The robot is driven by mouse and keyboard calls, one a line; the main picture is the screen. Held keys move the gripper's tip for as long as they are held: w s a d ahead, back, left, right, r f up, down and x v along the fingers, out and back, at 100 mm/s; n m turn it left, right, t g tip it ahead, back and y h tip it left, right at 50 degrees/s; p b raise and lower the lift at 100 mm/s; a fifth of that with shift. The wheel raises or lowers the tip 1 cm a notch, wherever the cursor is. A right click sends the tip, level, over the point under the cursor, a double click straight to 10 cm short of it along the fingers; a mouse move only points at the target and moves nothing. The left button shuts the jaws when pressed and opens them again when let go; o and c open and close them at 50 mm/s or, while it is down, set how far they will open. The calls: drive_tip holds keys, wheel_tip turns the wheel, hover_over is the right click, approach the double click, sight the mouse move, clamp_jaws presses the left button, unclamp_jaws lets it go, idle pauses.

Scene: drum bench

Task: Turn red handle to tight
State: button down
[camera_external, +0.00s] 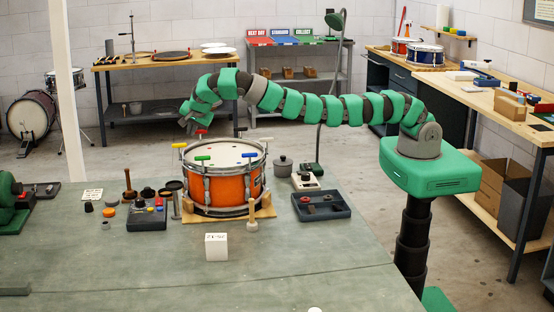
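An orange snare drum (222,187) with a white head stands on a wooden stand on the green bench. Small T-shaped handles stand around its rim. The red handle (201,131) is at the far side of the rim, left of centre. A green handle (203,158), a blue handle (249,155) and a yellow handle (179,145) are also on the rim. My gripper (187,121) hangs above and a little left of the red handle, seemingly apart from it. Its fingers are small and dark, and I cannot tell how far apart they are.
Left of the drum are a grey box with knobs (147,217) and several small parts. A dark tray (321,207) and a grey pot (283,166) are to the right. The bench front is mostly clear.

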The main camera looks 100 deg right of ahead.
drive_tip(key=shift+d+f, duration=0.1)
drive_tip(key=shift+d, duration=0.15)
idle(0.7)
drive_tip(key=shift+d, duration=0.1)
